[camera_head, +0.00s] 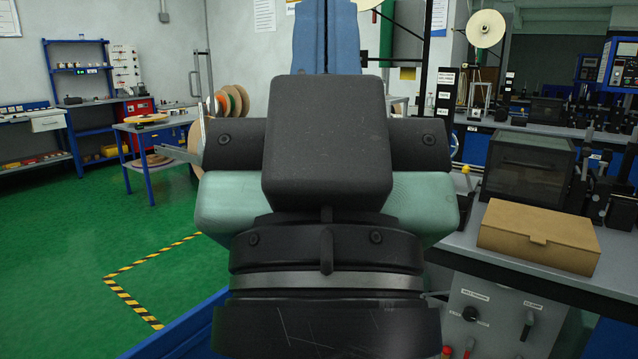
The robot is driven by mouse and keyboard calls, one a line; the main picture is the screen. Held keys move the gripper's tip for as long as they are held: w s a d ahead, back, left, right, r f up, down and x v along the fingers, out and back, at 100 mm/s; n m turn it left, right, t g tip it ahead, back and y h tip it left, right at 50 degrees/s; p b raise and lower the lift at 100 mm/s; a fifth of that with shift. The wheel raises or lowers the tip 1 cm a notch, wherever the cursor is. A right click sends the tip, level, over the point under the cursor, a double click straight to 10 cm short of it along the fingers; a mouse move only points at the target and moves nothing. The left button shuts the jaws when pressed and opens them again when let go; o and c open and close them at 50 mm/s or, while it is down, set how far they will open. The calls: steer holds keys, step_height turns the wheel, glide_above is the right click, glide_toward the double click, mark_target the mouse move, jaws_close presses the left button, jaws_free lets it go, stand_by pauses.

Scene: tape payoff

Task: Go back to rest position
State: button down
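My own arm fills the middle of the head view, with a dark block, pale green side parts and a black round joint below. It stands close to the camera and hides much of the scene behind it. I cannot make out my gripper's fingers in this view. No object shows clearly as held.
At right, a grey workbench (468,247) bears a cardboard box (540,238) and a dark translucent case (527,168). At left, a blue-legged table (150,165) holds reels, with more reels (232,101) behind. Green floor (70,260) with a striped line (133,305) is clear.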

step_height(320, 180, up, 26)
steer(key=p, duration=2.3)
steer(key=shift+a+f, duration=0.2)
steer(key=shift+f, duration=0.05)
